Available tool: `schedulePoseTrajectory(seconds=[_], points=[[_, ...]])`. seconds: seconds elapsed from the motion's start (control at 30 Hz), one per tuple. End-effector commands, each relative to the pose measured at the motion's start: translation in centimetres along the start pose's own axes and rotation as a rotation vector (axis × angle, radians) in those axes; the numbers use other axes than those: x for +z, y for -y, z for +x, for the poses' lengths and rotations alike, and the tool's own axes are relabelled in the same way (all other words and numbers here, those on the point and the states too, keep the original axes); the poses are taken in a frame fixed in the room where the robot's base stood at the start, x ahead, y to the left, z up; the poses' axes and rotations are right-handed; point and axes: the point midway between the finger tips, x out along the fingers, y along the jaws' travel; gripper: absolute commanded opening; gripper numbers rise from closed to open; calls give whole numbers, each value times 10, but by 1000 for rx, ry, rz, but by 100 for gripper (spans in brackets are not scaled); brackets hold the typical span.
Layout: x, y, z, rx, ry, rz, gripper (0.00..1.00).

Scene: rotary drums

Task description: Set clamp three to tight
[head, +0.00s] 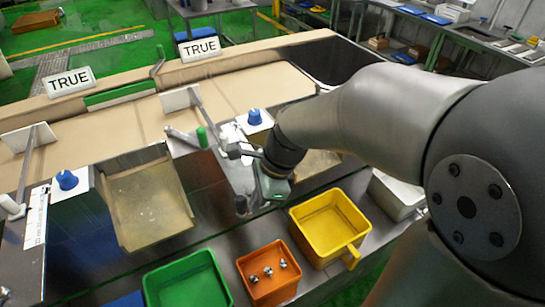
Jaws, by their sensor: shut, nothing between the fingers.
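My gripper (235,151) is at the end of my arm, over the front edge of the worktop at the middle of the head view. Its fingers look shut and empty, though small. A lever with a green grip (202,137) stands just left of it, apart from it in the picture. A blue knob (254,117) sits on a white plate just above and right of the fingers. A second blue knob (67,180) is at the left. I cannot read any clamp number, so I cannot tell which is clamp three.
Two signs reading TRUE, one left (68,81) and one right (199,49), stand along the back. Below the worktop are a green bin (187,268), an orange bin (248,260) with several small metal parts, and a yellow bin (329,217). A tan chute (145,205) hangs in front.

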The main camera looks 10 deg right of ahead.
Motion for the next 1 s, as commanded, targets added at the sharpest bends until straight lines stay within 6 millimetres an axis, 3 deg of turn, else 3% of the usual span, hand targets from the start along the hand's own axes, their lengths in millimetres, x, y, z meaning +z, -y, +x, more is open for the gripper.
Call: schedulePoseTrajectory(seconds=[0.77, 1.0], points=[[4, -1, 2, 1, 1, -1, 0], [-10, -13, -5, 0, 0, 1, 0]])
